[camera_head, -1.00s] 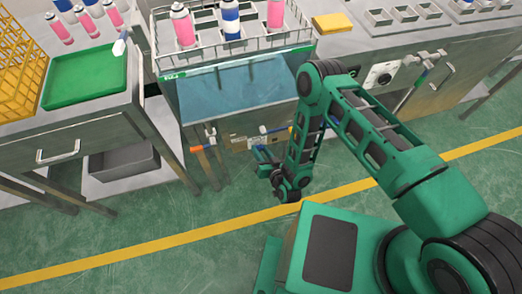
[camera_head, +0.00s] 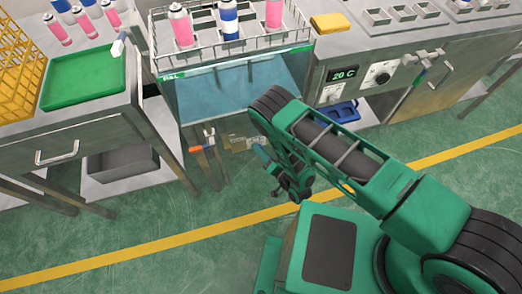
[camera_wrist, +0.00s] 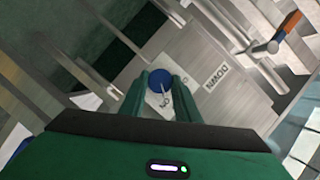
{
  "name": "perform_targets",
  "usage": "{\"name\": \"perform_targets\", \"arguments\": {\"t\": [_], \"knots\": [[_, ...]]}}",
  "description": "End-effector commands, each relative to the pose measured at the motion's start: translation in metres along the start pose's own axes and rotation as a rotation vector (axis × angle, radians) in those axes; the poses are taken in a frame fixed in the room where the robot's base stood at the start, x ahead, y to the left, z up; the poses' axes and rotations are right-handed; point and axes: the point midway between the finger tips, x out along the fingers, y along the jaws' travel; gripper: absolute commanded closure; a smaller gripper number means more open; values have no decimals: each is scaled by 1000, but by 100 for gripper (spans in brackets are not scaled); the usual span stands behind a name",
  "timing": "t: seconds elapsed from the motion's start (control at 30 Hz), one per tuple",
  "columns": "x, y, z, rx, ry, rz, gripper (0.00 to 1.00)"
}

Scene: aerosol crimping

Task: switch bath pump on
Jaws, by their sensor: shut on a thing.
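A round blue knob (camera_wrist: 158,79) sits on a pale metal plate (camera_wrist: 207,60) with dark lettering and small marks in the wrist view. My gripper (camera_wrist: 162,83) has one green finger on each side of the knob and is shut on it. In the head view, my gripper (camera_head: 262,153) is low at the front of the water bath (camera_head: 238,88), by a small panel (camera_head: 235,143). My forearm hides part of the panel there, and the knob cannot be made out in that view.
Orange-handled valves show left of the panel (camera_head: 196,149) and in the wrist view (camera_wrist: 285,28). A wire basket (camera_head: 200,62) with pink and blue cans is above the bath. A 20 C display (camera_head: 344,74) and dial (camera_head: 381,74) are at right. The green floor in front is clear.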

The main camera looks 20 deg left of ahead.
Motion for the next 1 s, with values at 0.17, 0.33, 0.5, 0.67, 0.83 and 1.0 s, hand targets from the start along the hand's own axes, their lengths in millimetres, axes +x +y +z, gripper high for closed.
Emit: {"name": "perform_targets", "arguments": {"t": [0.17, 0.33, 0.5, 0.67, 0.83, 1.0], "knots": [[-1, 3, -2, 7, 1, 2, 93], [-1, 3, -2, 7, 1, 3, 93], [-1, 3, -2, 7, 1, 3, 52], [-1, 2, -1, 7, 1, 1, 52], [-2, 1, 0, 7, -1, 0, 52], [-12, -1, 2, 3, -12, -6, 52]]}}
